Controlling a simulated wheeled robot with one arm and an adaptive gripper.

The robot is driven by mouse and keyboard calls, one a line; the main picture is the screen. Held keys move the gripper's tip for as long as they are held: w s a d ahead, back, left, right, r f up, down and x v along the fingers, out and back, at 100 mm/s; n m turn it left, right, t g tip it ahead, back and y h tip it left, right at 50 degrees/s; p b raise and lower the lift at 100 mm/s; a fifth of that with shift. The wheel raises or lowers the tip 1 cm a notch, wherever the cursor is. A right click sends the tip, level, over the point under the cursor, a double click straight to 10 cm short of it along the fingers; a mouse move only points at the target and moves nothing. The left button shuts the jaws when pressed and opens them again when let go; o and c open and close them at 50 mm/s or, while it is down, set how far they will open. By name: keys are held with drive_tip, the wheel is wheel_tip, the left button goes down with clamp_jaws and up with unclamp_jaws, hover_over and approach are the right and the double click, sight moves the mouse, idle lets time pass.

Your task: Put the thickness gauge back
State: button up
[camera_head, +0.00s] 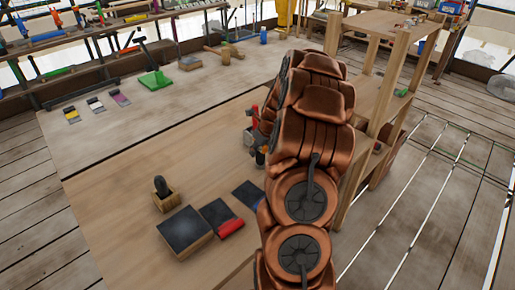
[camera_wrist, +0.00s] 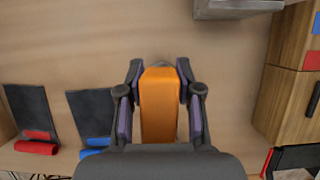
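In the wrist view, an orange block-like piece (camera_wrist: 158,105), which I take for the thickness gauge, lies lengthwise between the two fingers of my gripper (camera_wrist: 159,72). The fingertips meet its sides at the far end, with narrow gaps lower down. A small grey loop shows beyond its far end. Wooden tabletop lies behind it; its height above the wood is unclear. In the head view, my copper arm covers most of the gripper, and the orange piece is hidden.
In the wrist view, dark plates with a red handle (camera_wrist: 35,147) and a blue handle (camera_wrist: 95,142) lie left. A wooden cabinet (camera_wrist: 287,95) stands right, a grey metal block (camera_wrist: 235,8) above. In the head view, a dark-topped block (camera_head: 185,232) sits on the workbench (camera_head: 110,200).

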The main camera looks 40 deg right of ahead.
drive_tip(key=o, duration=0.5)
drive_tip(key=shift+r, duration=0.1)
drive_tip(key=b+v, duration=0.3)
drive_tip(key=v, duration=0.9)
drive_tip(key=s+a+r+n+g+y, duration=0.1)
drive_tip(key=s+a+n+g, duration=0.15)
drive_tip(key=a+n, duration=0.85)
drive_tip(key=s+a+r+n+g+y, duration=0.1)
drive_tip(key=s+a+n, duration=0.4)
drive_tip(key=a, duration=1)
drive_tip(key=s+a+n+g, duration=0.1)
drive_tip(key=s+a+n, duration=0.3)
drive_tip(key=s+n, duration=0.2)
drive_tip(key=s+a+f+n+g+h, duration=0.1)
drive_tip(key=s+a+n, duration=0.2)
drive_tip(key=s+n, duration=0.3)
drive_tip(key=s+a+n+g+h, duration=0.1)
drive_tip(key=s+a+n, duration=0.3)
drive_tip(key=s+n, duration=0.3)
drive_tip(key=shift+a+f+n, duration=0.25)
drive_tip(key=shift+a+n, duration=0.05)
drive_tip(key=shift+n, duration=0.3)
